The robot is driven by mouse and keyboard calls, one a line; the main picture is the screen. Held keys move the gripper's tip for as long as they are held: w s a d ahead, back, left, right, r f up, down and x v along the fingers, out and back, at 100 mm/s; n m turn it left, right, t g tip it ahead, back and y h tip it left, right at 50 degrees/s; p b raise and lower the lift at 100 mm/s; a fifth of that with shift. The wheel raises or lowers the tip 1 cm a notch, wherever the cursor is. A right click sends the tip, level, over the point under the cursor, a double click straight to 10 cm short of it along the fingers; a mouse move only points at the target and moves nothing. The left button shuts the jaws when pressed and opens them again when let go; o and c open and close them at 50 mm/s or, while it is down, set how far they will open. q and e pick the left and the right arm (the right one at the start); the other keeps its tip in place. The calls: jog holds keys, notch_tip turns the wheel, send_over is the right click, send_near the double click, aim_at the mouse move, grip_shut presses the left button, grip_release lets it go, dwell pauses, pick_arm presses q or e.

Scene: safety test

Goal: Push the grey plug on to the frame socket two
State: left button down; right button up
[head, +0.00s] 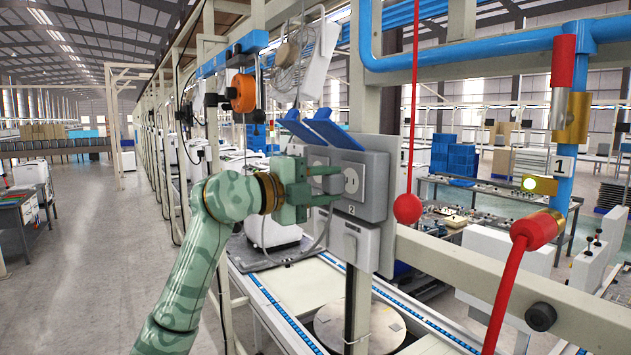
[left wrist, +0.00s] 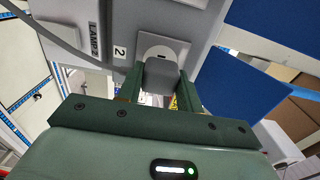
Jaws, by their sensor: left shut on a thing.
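My left gripper (head: 338,184) is shut on the grey plug (left wrist: 160,76), which sits between the two fingers in the left wrist view. The gripper is directly in front of the grey socket box (head: 376,185) on the frame. A round socket (head: 351,181) faces the fingertips, with a label "2" (head: 351,209) below it. In the left wrist view the plug covers the lower part of the socket plate (left wrist: 163,45). I cannot tell whether the plug touches the socket. My right gripper is not in view.
Two blue lids (head: 330,131) stand raised above the box. A grey cable (head: 290,262) hangs in a loop below the gripper. A red ball on a cord (head: 407,208) hangs right of the box. A blue pipe (head: 470,52) runs above. Open floor (head: 95,250) lies to the left.

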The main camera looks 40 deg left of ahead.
pick_arm(q)
jog(key=shift+w+d, duration=0.25)
jog(key=shift+w, duration=0.2)
dwell(0.4)
jog(key=shift+p, duration=0.5)
dwell(1.1)
jog(key=shift+w+d+p, duration=0.2)
jog(key=shift+w+p, duration=0.1)
jog(key=shift+w, duration=0.2)
dwell(0.4)
jog(key=c, duration=0.9)
grip_release()
jog(key=shift+o, duration=0.2)
